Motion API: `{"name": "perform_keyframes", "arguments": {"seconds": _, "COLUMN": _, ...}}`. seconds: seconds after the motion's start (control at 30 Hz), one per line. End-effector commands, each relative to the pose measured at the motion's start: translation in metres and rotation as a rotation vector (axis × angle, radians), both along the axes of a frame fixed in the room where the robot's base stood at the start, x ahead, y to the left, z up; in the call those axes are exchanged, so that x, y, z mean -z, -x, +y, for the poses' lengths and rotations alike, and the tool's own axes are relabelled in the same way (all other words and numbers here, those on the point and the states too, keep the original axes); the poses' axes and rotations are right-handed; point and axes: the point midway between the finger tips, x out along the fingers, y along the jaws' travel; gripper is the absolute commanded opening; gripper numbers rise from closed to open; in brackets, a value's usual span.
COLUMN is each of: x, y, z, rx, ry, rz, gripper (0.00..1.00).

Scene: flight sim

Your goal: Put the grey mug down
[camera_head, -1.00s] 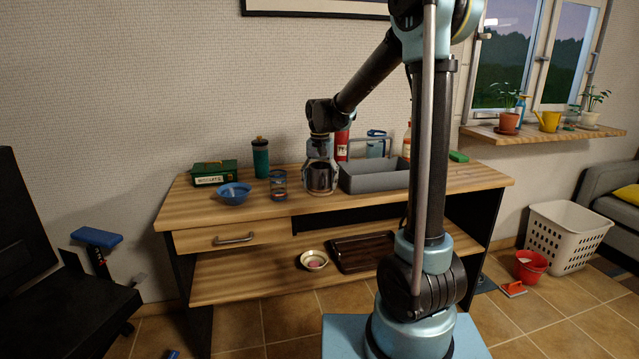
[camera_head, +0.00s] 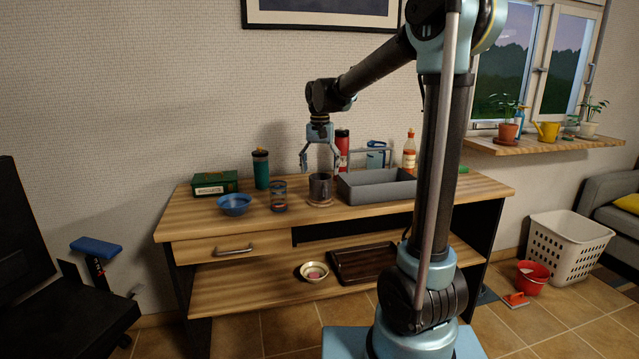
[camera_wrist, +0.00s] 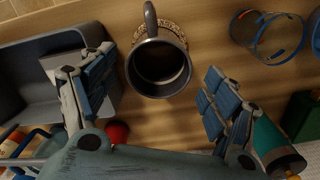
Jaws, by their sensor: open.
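The grey mug (camera_head: 320,187) stands upright on the wooden desk top, on a round patterned coaster (camera_head: 321,203). In the wrist view I look down into the empty mug (camera_wrist: 158,68), its handle towards the top edge, with the coaster (camera_wrist: 172,27) partly showing under it. My gripper (camera_head: 319,168) is open above the mug, its fingers spread and clear of it. In the wrist view my gripper (camera_wrist: 152,88) has one finger on each side, with gaps to the mug.
A grey bin (camera_head: 376,188) stands close right of the mug. A glass with blue and orange bands (camera_head: 279,196) and a blue bowl (camera_head: 234,204) are to the left. A red bottle (camera_head: 342,150) stands behind. The front desk edge is clear.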

Motion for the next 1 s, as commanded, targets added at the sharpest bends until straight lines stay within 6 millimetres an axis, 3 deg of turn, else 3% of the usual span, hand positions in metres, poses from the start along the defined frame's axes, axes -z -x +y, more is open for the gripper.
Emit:
{"name": "perform_keyframes", "arguments": {"seconds": 0.2, "x": -0.025, "y": 0.000, "z": 0.000, "rx": 0.000, "ry": 0.000, "rz": 0.000, "gripper": 0.80}}
{"name": "perform_keyframes", "arguments": {"seconds": 0.37, "x": -0.030, "y": 0.003, "z": -0.004, "rx": 0.000, "ry": -0.001, "rz": -0.001, "gripper": 0.80}}
{"name": "perform_keyframes", "arguments": {"seconds": 0.47, "x": -0.031, "y": 0.014, "z": -0.018, "rx": -0.002, "ry": -0.003, "rz": -0.007, "gripper": 0.80}}
{"name": "perform_keyframes", "arguments": {"seconds": 0.77, "x": -0.018, "y": 0.084, "z": -0.089, "rx": -0.030, "ry": -0.015, "rz": -0.049, "gripper": 0.80}}
{"name": "perform_keyframes", "arguments": {"seconds": 1.0, "x": 0.007, "y": 0.147, "z": -0.136, "rx": -0.054, "ry": -0.018, "rz": -0.086, "gripper": 0.80}}
